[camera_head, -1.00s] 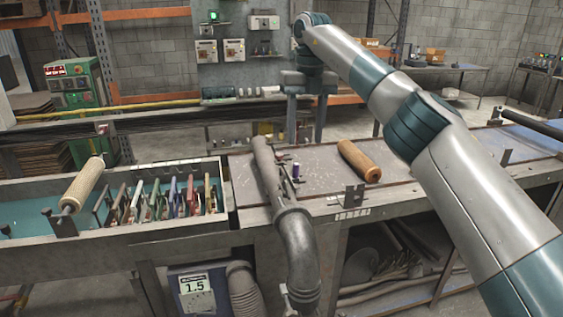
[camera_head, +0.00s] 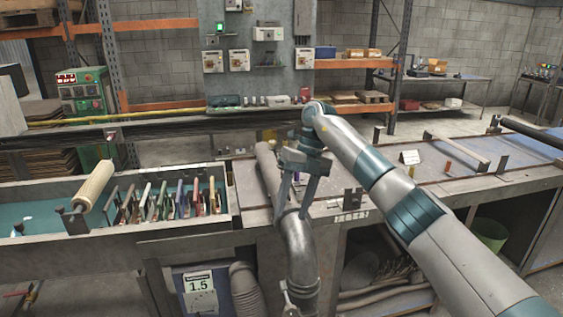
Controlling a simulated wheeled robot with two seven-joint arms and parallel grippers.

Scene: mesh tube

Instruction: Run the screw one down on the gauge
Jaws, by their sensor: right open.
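My right gripper (camera_head: 293,208) is open, pointing down over the front of the bench by a bent grey pipe (camera_head: 298,240). Its fingers overlap the pipe in the picture, and I cannot tell whether they touch it. A small purple piece (camera_head: 297,178) shows between the fingers, mostly hidden. A row of upright coloured plates (camera_head: 170,198) stands in the trough at left. I cannot make out which thing is the screw one or the gauge. My left gripper is not in view.
A dark bracket (camera_head: 353,199) stands on the bench's front edge. A white card (camera_head: 410,157) and a red cylinder (camera_head: 447,167) stand farther right. A green bin (camera_head: 490,234) is below.

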